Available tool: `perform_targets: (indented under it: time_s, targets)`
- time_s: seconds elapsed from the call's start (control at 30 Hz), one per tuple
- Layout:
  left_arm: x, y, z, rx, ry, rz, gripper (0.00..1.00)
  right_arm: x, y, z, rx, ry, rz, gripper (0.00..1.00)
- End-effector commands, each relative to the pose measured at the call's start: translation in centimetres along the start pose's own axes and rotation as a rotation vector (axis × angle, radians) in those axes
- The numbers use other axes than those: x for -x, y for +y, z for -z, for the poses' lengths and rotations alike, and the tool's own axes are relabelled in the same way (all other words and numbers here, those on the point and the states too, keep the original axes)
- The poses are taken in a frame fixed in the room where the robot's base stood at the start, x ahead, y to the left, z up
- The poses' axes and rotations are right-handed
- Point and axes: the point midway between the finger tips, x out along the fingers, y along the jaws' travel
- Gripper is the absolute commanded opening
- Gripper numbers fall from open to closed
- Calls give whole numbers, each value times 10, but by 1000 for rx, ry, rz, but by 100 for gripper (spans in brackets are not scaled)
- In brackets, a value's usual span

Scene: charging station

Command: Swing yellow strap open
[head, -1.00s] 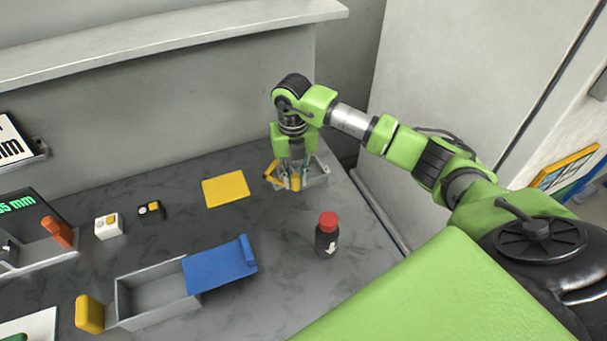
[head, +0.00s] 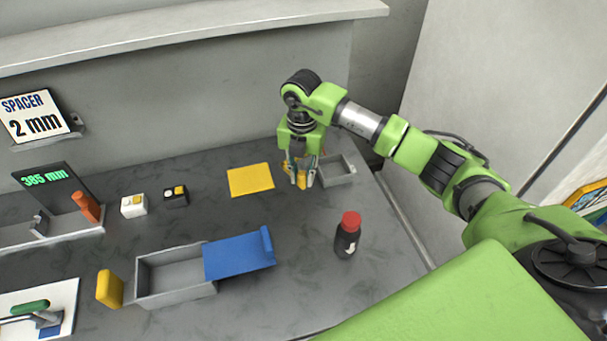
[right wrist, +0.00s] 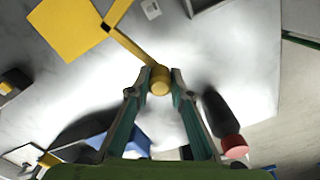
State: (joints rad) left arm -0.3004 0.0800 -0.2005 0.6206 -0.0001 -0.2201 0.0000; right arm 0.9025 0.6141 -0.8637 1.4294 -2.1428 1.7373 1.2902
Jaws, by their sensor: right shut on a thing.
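The yellow strap (right wrist: 131,46) runs in the right wrist view from a bend near the yellow mat down to a round yellow knob (right wrist: 160,82). My right gripper (head: 301,184) is shut on this knob, which sits between its fingertips (right wrist: 160,88). The small grey open tray (head: 338,178) stands just right of the gripper in the head view, and the strap lies off its left side, not across it. The fingers hide part of the strap in the head view. My left gripper is not in view.
A yellow mat (head: 250,180) lies left of the gripper. A dark bottle with a red cap (head: 348,238) stands in front, to the right. A grey box (head: 175,280) with a blue lid (head: 238,256) lies nearer. The counter between mat and blue lid is clear.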

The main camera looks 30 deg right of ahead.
Motion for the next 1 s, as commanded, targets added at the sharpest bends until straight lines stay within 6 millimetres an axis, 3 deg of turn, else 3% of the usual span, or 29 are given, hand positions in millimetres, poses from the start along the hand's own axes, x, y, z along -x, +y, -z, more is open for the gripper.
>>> perform_targets:
  time_s: [0.17,0.2,0.23,0.67,1.0]
  targets:
    - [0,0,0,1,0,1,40,2,0,-2,-1,-6,-3,0]
    - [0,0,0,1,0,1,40,2,0,-2,-1,-6,-3,30]
    - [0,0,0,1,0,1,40,2,0,-2,-1,-6,-3,37]
    - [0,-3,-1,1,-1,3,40,7,0,-2,1,-4,-3,37]
    - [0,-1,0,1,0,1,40,73,1,-2,1,-7,-5,37]
